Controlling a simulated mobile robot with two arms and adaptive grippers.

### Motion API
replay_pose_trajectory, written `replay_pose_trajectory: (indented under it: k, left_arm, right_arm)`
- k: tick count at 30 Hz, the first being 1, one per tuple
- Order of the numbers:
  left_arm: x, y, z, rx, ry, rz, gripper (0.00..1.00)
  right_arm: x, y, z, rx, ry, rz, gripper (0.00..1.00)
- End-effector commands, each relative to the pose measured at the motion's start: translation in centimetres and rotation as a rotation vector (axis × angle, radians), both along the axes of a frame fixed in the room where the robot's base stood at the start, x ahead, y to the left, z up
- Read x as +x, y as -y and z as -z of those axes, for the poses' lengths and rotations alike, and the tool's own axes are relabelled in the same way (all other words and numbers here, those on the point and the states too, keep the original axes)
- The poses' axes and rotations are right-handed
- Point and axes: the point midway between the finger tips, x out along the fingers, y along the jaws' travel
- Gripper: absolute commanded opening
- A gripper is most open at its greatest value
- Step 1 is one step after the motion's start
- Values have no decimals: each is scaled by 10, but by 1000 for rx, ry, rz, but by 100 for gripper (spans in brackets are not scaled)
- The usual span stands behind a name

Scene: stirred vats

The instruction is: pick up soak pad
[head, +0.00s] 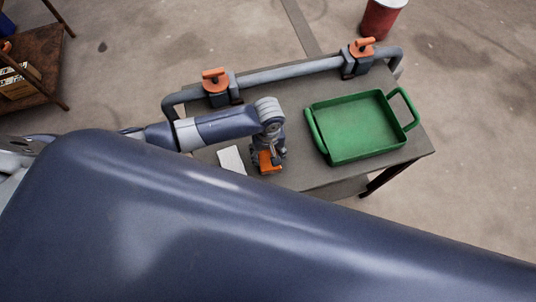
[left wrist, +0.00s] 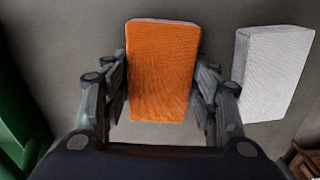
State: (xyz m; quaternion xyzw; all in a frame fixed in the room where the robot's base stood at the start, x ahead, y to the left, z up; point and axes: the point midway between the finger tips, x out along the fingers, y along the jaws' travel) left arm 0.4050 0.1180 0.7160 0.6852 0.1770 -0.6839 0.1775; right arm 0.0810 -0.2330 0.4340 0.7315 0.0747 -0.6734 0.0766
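An orange pad (left wrist: 163,70) lies on the grey table top; in the head view it shows partly (head: 268,162) below my left gripper. A white pad (left wrist: 273,72) lies beside it, also visible in the head view (head: 231,160). Which one is called the soak pad I cannot tell. My left gripper (left wrist: 162,88) is open, pointing down, with one finger on each side of the orange pad. The fingers look close to its long sides, with small gaps near the lower end. My right gripper is not in view.
A green tray (head: 309,117) with two handles stands on the table (head: 306,180) to the right. A grey rail (head: 290,73) with orange-topped clamps runs along the back edge. A red bin (head: 380,20) and a brown shelf (head: 40,45) stand beyond.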

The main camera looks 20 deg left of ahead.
Motion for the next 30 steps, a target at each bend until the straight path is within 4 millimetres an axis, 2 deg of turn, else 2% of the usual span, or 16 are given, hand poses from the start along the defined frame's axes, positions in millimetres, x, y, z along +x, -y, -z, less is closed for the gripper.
replay_pose_trajectory:
  k: [8, 11, 24, 30]
  left_arm:
    - [-1, -1, 0, 1, 0, 0, 34]
    - [0, 0, -6, 0, 0, 0, 34]
    - [0, 1, -85, -1, 0, 0, 34]
    - [0, 0, -99, 0, -1, 0, 34]
  right_arm:
    - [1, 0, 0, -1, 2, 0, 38]
    - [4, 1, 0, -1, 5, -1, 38]
    - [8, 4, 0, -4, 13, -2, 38]
    - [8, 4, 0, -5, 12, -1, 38]
